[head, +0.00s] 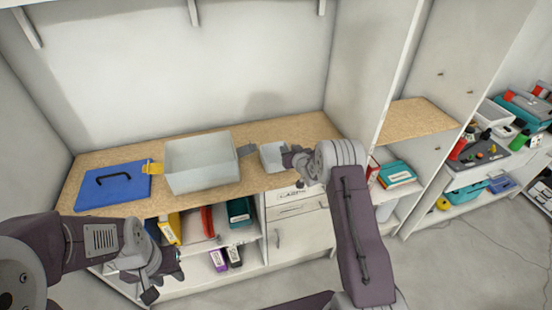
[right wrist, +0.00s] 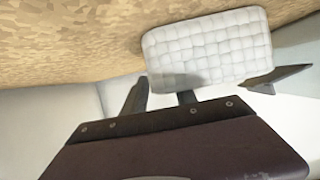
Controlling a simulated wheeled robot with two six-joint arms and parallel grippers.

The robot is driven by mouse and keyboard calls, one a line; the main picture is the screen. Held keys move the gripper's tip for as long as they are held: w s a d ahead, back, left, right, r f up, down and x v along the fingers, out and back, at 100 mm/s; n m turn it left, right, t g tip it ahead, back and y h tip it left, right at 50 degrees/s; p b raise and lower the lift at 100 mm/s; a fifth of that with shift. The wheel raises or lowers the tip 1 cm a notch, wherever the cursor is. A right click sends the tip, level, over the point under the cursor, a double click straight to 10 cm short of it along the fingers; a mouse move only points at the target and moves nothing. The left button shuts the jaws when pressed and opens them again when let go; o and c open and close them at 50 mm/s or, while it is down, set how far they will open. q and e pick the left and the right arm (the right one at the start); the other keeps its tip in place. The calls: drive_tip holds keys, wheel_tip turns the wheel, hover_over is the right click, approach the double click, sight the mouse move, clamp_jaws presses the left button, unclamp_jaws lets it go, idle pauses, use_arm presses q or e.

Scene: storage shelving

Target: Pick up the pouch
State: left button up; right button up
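A white, quilted, pouch-like thing (right wrist: 207,48) lies at the edge of the wooden shelf top in the right wrist view. In the head view, a small pale thing (head: 272,157) sits on the wood just left of my right gripper (head: 291,157); it looks like the same thing, partly hidden by the gripper. In the right wrist view, the fingers of my right gripper (right wrist: 207,88) are apart, close to the white thing. I cannot tell whether they touch it. My left gripper (head: 165,283) is empty, its fingers apart, low in front of the lower shelves.
A larger pale bin (head: 203,165) and a blue case (head: 113,187) with a black handle stand on the wooden top (head: 255,180). A yellow thing (head: 152,167) lies between them. Books and boxes fill the lower shelves. A side panel (head: 372,75) rises right of my right gripper.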

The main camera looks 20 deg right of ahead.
drive_tip(key=shift+s, duration=0.1)
clamp_jaws()
drive_tip(key=shift+r, duration=0.1)
wheel_tip(320, 180, up, 10)
drive_tip(key=shift+f+b, duration=0.1)
drive_tip(key=shift+b, duration=0.35)
